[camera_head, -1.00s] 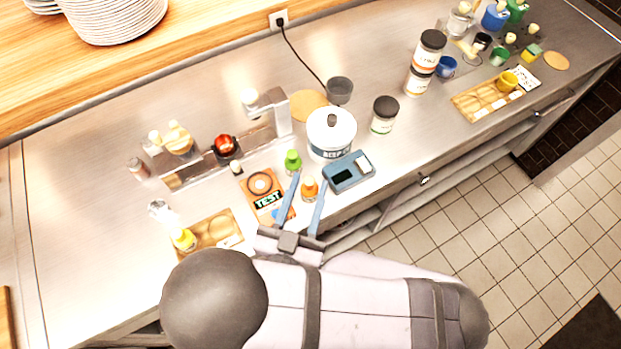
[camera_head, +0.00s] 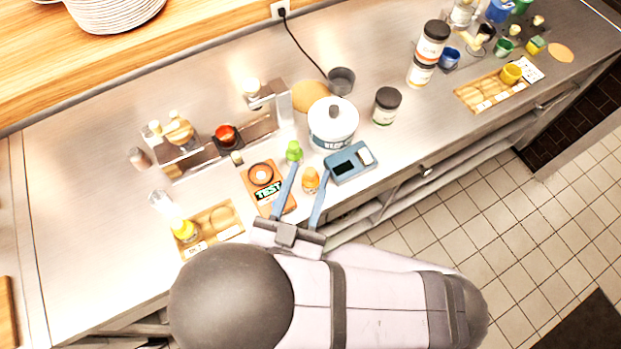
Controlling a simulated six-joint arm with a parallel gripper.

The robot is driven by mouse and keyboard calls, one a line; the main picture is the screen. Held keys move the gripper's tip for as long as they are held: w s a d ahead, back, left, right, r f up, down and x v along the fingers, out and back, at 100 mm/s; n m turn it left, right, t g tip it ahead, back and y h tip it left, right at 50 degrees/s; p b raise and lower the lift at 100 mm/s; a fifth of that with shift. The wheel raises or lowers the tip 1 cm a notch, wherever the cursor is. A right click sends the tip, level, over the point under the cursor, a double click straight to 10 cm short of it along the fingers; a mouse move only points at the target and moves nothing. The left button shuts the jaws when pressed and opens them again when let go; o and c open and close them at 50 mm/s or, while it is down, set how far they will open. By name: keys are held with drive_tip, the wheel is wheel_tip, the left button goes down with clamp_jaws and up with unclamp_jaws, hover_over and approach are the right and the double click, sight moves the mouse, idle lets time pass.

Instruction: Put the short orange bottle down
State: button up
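The short orange bottle (camera_head: 310,181) stands upright, seemingly on the steel counter near its front edge. My gripper (camera_head: 309,170) reaches in from the front with its two blue fingers spread. The bottle is between the fingers, close to the right one, with a clear gap to the left one. I cannot tell whether the right finger touches it. The bottle's base is partly hard to see.
An orange TEST pad (camera_head: 254,179) lies left of the bottle, partly under the left finger. A green-capped bottle (camera_head: 293,151) stands behind. A blue-grey device (camera_head: 343,172) is close on the right, a white pot (camera_head: 333,125) behind it. A wooden tray (camera_head: 222,237) lies left.

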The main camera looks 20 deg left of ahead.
sight(309, 183)
drive_tip(key=m+g+b, duration=0.3)
drive_tip(key=m, duration=0.9)
drive_tip(key=s+f+m+g+b, duration=0.1)
drive_tip(key=m+g+b, duration=0.2)
drive_tip(key=m, duration=0.9)
drive_tip(key=m+g+b, duration=0.3)
drive_tip(key=m+b, duration=0.2)
drive_tip(key=m, duration=0.7)
drive_tip(key=shift+s+f, duration=0.2)
drive_tip(key=shift+s, duration=0.05)
drive_tip(key=shift+x, duration=3.7)
